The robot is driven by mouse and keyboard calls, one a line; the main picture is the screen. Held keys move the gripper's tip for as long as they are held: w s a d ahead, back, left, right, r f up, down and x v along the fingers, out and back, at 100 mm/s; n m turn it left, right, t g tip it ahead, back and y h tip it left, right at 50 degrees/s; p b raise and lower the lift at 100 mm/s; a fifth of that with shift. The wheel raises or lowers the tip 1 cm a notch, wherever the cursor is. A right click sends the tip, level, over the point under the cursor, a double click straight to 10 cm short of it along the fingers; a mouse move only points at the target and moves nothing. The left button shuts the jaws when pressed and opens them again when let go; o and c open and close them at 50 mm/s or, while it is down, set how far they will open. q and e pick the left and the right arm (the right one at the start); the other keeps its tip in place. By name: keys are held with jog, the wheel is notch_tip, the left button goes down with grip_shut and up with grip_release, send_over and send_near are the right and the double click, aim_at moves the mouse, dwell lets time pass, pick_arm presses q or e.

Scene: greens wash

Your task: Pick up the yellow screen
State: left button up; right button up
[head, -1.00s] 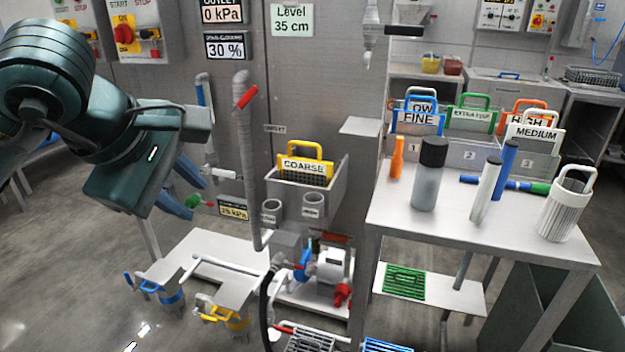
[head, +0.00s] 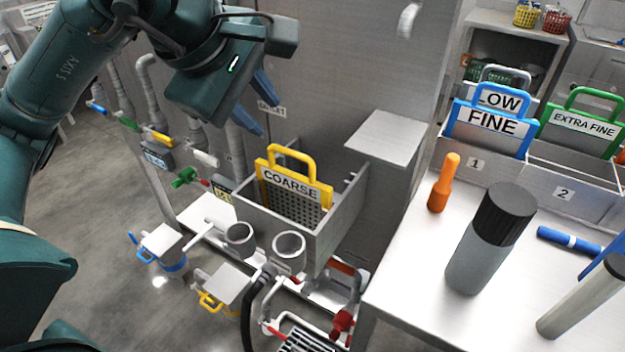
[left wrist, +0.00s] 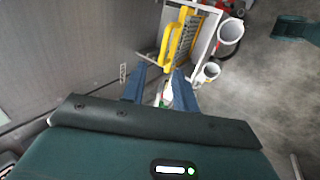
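The yellow screen (head: 291,190), labelled COARSE, stands upright in a grey open box (head: 330,225) fixed to the metal wall. It has a yellow frame and loop handle and a dark perforated sheet. My left gripper (head: 258,105) is above and to the left of the screen's handle in the head view, apart from it. In the left wrist view the left gripper's (left wrist: 160,85) two blue fingers are spread with nothing between them, and the yellow screen (left wrist: 180,42) lies beyond their tips. My right gripper is not in view.
Pipes and valves are at left and below.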

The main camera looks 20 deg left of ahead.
aim_at(288, 151)
pick_arm(q)
jog(key=x, duration=1.3)
jog(key=shift+s+a+f, duration=0.2)
jog(key=shift+s+f, duration=0.1)
jog(key=shift+s, duration=0.15)
grip_shut()
